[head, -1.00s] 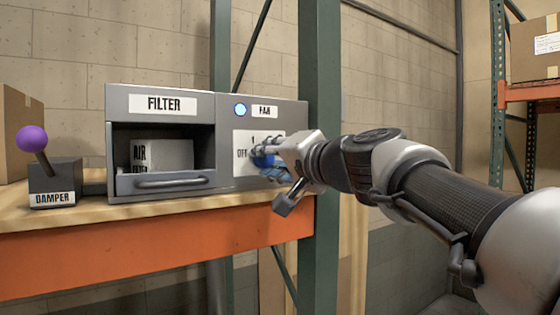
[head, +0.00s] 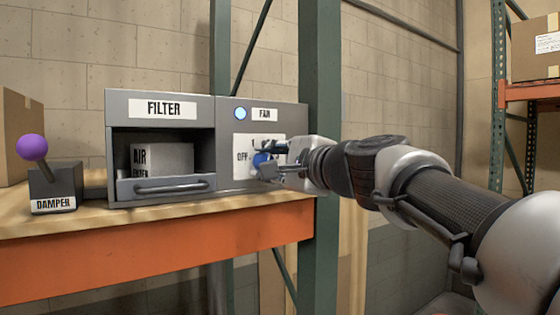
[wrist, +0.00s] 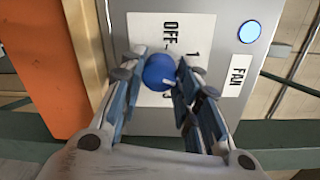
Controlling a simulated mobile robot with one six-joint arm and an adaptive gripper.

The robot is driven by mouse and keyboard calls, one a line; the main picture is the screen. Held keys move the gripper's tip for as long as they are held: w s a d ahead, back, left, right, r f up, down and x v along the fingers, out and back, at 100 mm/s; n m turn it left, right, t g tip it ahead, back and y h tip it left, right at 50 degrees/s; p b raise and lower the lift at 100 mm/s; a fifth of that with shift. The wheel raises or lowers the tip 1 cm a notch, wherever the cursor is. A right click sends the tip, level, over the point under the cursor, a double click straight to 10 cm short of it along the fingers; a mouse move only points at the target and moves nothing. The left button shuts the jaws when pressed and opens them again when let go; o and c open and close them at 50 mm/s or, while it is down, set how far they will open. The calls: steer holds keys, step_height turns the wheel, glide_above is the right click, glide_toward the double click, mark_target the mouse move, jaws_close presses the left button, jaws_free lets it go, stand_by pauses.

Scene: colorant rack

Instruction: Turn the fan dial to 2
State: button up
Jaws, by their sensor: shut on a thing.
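The fan dial is a round blue knob (head: 262,158) on the white scale plate (head: 243,142) at the right of the grey cabinet. In the wrist view the knob (wrist: 159,70) sits between the two fingers of my gripper (wrist: 160,82), which are shut on it. In the head view my gripper (head: 278,164) reaches the plate from the right. The OFF mark and a 1 show in the wrist view; the other marks are partly hidden by the fingers. A small white line shows on the knob, but its exact setting is unclear.
A lit blue-white button (head: 240,114) is above the plate, beside the FAN label (head: 264,115). The filter drawer (head: 165,187) is at the left, and the damper's purple-knobbed lever (head: 33,148) further left. A green post (head: 319,100) stands close behind my gripper.

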steer(key=shift+m, duration=0.4)
steer(key=o, duration=1.1)
steer(key=shift+s+d, duration=0.1)
steer(key=v, duration=1.1)
steer(key=shift+s+d, duration=0.25)
steer(key=shift+s, duration=0.1)
